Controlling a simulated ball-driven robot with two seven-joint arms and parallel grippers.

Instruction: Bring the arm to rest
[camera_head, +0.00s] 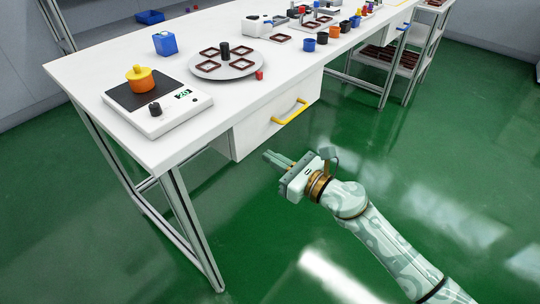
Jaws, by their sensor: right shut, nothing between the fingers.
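My right gripper (273,159) is in the middle of the camera_head view, over the green floor. It is shut and empty, its fingers pointing left toward the white table (120,135). It is apart from the table and the drawer front. My right arm (378,235) comes in from the lower right corner. My left gripper is not in view.
The drawer under the table has a yellow handle (289,112). A scale (185,115) holding an orange pot with a yellow top (141,80), a round turntable (200,71) and a blue box (165,43) stand on the table. The green floor (440,160) at right is clear.

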